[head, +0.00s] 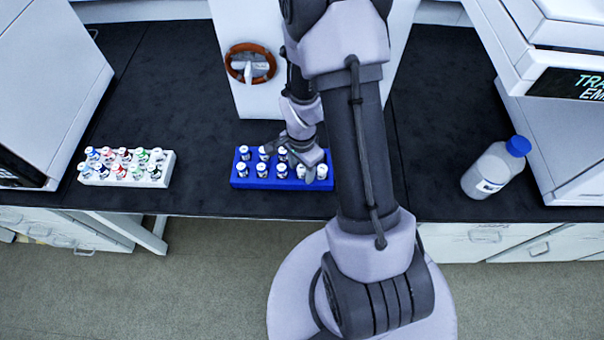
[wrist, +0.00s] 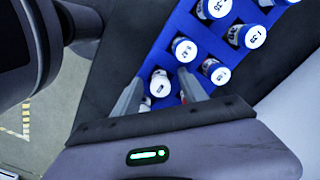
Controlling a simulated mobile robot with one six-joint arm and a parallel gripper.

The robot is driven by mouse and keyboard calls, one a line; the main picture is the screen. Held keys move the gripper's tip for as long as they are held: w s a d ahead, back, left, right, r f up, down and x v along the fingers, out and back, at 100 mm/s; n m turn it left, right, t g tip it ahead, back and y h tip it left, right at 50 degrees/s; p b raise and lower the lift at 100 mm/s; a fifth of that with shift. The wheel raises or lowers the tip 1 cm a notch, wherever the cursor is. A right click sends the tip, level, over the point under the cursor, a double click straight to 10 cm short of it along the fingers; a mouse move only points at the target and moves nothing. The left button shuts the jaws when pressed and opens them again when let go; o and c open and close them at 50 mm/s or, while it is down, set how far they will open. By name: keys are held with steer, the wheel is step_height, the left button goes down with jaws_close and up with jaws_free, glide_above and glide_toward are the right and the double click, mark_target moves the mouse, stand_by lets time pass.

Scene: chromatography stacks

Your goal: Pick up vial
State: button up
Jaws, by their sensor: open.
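A blue rack (head: 285,185) stands on the black bench and holds several white-capped vials in rows. My gripper (head: 311,167) is over the right end of the rack, pointing down. In the wrist view, my gripper's two fingers (wrist: 160,86) are apart, one on each side of a white-capped vial (wrist: 160,80) still seated in the rack (wrist: 160,55). Whether the fingers touch this vial I cannot tell. Another vial (wrist: 186,49) stands just beyond it, with more farther off. The gripper body hides the near end of the rack.
A white rack (head: 122,181) with several colour-marked vials stands at the left. A bottle with a blue cap (head: 517,146) stands at the right. White instruments flank the bench, and a brown ring (head: 262,78) is on the white unit behind. Bench between racks is clear.

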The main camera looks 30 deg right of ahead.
jaws_close()
steer(key=shift+r, duration=0.1)
